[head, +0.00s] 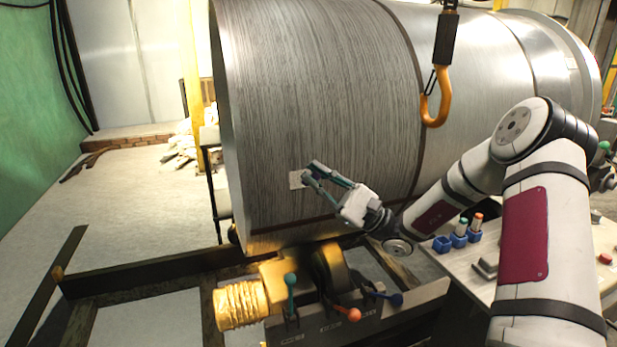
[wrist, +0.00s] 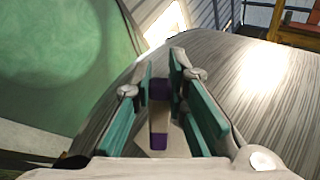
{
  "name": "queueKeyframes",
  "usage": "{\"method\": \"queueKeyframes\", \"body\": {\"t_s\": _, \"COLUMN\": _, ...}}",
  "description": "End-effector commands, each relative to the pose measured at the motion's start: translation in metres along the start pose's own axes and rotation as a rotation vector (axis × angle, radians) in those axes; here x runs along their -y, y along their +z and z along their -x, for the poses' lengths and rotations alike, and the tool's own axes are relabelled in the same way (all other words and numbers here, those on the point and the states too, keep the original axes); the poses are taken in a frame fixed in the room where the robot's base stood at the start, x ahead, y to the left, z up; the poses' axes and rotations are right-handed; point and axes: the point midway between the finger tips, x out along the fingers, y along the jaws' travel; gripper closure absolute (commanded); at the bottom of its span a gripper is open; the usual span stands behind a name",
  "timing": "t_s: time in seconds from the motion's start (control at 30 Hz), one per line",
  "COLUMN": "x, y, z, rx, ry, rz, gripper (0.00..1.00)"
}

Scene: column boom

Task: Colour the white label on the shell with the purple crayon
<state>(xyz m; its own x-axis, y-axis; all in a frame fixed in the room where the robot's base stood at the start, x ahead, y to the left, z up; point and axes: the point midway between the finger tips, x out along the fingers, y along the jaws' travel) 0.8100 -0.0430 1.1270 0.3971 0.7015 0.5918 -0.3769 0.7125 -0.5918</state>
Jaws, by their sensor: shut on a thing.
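The shell (head: 318,100) is a large grey metal cylinder lying on its side. The white label (head: 295,180) is a small pale patch low on its left part. My gripper (head: 311,171) is at the label's right edge in the head view. It is shut on the purple crayon (wrist: 159,117), which shows between the fingers in the wrist view with purple ends and a pale wrapper. In the head view the fingers mostly hide the crayon. I cannot tell whether its tip touches the label. No purple mark is clear on the visible part of the label.
An orange hook (head: 436,103) hangs in front of the shell, above my forearm. A side table (head: 480,285) at right carries blue holders (head: 442,244) with a green and an orange crayon. Levers (head: 291,283) and a yellow roller (head: 241,304) sit below the shell.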

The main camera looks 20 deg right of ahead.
Motion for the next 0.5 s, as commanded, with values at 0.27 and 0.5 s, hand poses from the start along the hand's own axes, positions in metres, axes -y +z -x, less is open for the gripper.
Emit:
{"method": "queueKeyframes", "body": {"t_s": 0.27, "x": 0.01, "y": -0.001, "z": 0.009, "rx": 0.0, "ry": -0.001, "rz": 0.001, "gripper": 1.0}}
{"method": "queueKeyframes", "body": {"t_s": 0.5, "x": 0.024, "y": -0.002, "z": 0.023, "rx": -0.001, "ry": -0.001, "rz": 0.002, "gripper": 1.0}}
